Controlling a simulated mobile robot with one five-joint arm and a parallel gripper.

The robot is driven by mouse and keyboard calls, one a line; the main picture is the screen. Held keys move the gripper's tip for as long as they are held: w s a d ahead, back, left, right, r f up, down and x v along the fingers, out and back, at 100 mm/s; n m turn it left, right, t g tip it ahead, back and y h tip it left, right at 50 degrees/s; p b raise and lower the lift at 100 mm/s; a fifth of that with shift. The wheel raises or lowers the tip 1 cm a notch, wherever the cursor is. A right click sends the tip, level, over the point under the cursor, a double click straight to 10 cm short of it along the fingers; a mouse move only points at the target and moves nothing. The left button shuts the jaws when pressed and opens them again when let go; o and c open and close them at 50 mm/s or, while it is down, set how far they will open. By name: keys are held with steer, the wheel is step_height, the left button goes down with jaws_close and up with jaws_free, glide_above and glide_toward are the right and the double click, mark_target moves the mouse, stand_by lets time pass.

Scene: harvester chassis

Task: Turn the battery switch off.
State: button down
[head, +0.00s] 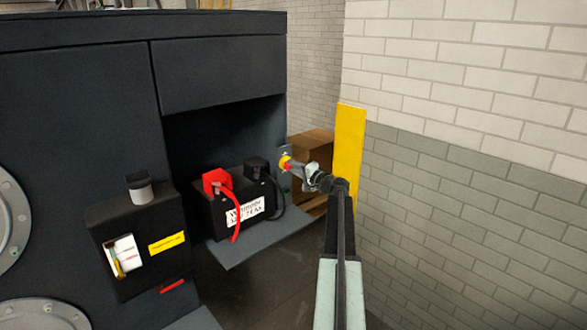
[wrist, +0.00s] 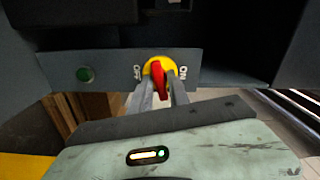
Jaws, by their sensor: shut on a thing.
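The battery switch has a red handle (wrist: 159,80) on a round yellow base (wrist: 160,65), mounted on a grey plate (wrist: 110,70). In the wrist view the red handle points down and tilts slightly, and small marks flank the base. My gripper (wrist: 161,88) has its two fingers on either side of the handle and is shut on it. In the head view the switch (head: 285,163) shows as a small yellow and red spot at the end of my gripper (head: 294,168). The fingertips partly hide the switch there.
A green round button (wrist: 86,74) sits left of the switch. A battery (head: 235,211) with red and black terminal covers stands on a shelf left of my arm. A yellow post (head: 349,160) and brick wall are close on the right. Brown boxes (head: 312,150) stand behind.

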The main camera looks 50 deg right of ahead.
steer(key=shift+m, duration=1.4)
steer(key=c, duration=1.4)
jaws_free()
steer(key=shift+c, duration=0.2)
steer(key=s, duration=0.8)
steer(key=shift+a, duration=0.25)
